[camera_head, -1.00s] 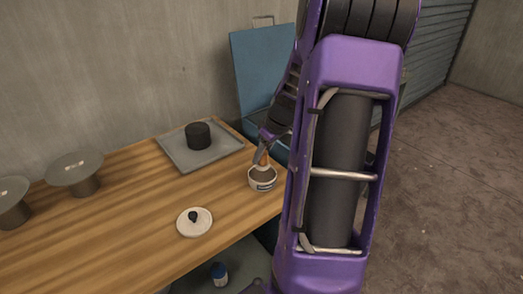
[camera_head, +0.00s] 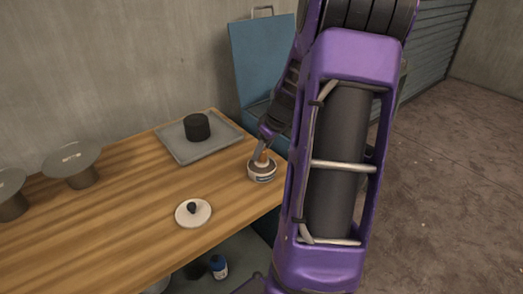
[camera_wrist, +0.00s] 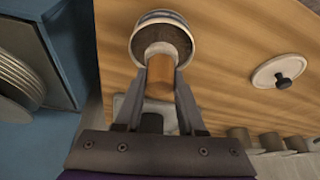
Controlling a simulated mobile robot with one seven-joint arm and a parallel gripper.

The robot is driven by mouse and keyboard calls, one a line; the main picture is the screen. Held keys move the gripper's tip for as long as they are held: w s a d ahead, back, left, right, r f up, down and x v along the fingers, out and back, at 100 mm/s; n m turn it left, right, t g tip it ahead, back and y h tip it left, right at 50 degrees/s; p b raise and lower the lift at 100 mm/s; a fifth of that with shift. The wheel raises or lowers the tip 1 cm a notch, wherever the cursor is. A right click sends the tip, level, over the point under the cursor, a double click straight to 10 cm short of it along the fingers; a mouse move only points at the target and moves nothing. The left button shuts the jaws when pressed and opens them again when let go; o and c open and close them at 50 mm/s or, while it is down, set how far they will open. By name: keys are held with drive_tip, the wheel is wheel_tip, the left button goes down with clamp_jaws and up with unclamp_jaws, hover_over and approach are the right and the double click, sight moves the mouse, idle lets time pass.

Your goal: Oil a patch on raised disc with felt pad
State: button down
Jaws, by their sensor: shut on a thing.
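My gripper (camera_head: 263,148) is shut on the orange-brown handle of the felt pad (camera_head: 262,157); the handle also shows between the fingers in the wrist view (camera_wrist: 160,78). The handle points down into a small white tub (camera_head: 262,174) with a dark inside, near the table's right edge. In the wrist view the tub (camera_wrist: 161,16) surrounds the pad end, and the pad's underside is hidden. Two grey raised discs on pedestals stand at the left, one whole (camera_head: 72,160) and one cut by the picture edge (camera_head: 9,183).
A white lid with a black knob (camera_head: 193,213) lies on the wooden table (camera_head: 120,240). A grey tray (camera_head: 215,149) with a black cylinder (camera_head: 197,126) stands at the back. An open blue case (camera_head: 262,60) is behind my arm. A blue-capped bottle (camera_head: 219,267) stands below the table.

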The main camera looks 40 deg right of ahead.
drive_tip(key=shift+f+b, duration=0.5)
drive_tip(key=shift+f, duration=0.1)
idle(1.8)
drive_tip(key=shift+r+p, duration=2.1)
drive_tip(key=shift+r, duration=1.45)
